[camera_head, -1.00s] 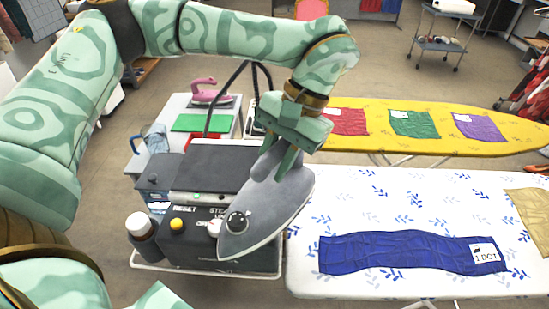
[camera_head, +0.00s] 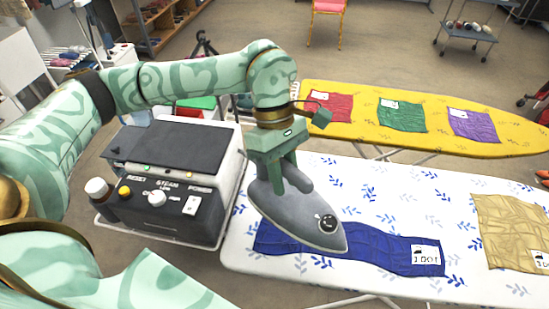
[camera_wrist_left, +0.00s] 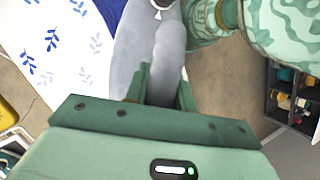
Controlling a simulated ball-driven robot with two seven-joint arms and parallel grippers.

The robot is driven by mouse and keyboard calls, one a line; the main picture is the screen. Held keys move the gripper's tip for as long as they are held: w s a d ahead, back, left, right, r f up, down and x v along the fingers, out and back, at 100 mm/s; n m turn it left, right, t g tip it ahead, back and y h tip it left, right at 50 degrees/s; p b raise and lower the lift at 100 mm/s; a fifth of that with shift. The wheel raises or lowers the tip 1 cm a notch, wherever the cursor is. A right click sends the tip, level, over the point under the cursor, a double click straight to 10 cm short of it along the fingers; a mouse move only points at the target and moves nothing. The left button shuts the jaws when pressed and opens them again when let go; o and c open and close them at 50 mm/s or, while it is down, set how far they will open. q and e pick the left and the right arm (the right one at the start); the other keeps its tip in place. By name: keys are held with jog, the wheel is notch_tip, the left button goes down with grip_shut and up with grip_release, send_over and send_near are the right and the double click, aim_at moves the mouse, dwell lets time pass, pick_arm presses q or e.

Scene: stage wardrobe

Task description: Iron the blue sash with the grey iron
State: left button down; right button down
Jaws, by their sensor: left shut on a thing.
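The blue sash (camera_head: 375,255) lies rumpled along the white leaf-print ironing board (camera_head: 400,195), with a white tag with a dark mark near its right end. My left gripper (camera_head: 281,178) is shut on the handle of the grey iron (camera_head: 285,213). The iron is over the sash's left part and hides some of it, its tip pointing right and toward me. I cannot tell whether its sole touches the cloth. The left wrist view shows the iron (camera_wrist_left: 128,50) between the fingers and a sliver of blue sash (camera_wrist_left: 112,12). My right gripper is not in view.
A tan cloth (camera_head: 512,232) lies at the white board's right. A yellow board (camera_head: 350,125) behind holds red, green and purple cloths. A black steam station (camera_head: 170,190) with knobs stands on a cart left of the white board.

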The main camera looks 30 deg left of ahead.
aim_at(301, 197)
pick_arm(q)
jog(key=shift+d+r+n+t+h, duration=0.15)
jog(key=shift+n+t+h, duration=0.2)
jog(key=shift+n, duration=0.75)
jog(key=n+t, duration=0.1)
jog(key=n, duration=0.1)
jog(key=shift+d+n+p, duration=0.1)
jog(key=shift+n+p, duration=0.25)
jog(key=shift+n, duration=0.05)
jog(key=shift+n+t+h, duration=0.25)
jog(key=shift+n+t, duration=0.2)
jog(key=shift+n, duration=0.25)
jog(key=shift+w+f+b, duration=0.1)
jog(key=shift+f+b, duration=1.9)
jog(key=shift+f, duration=1.35)
jog(key=shift+r, duration=0.1)
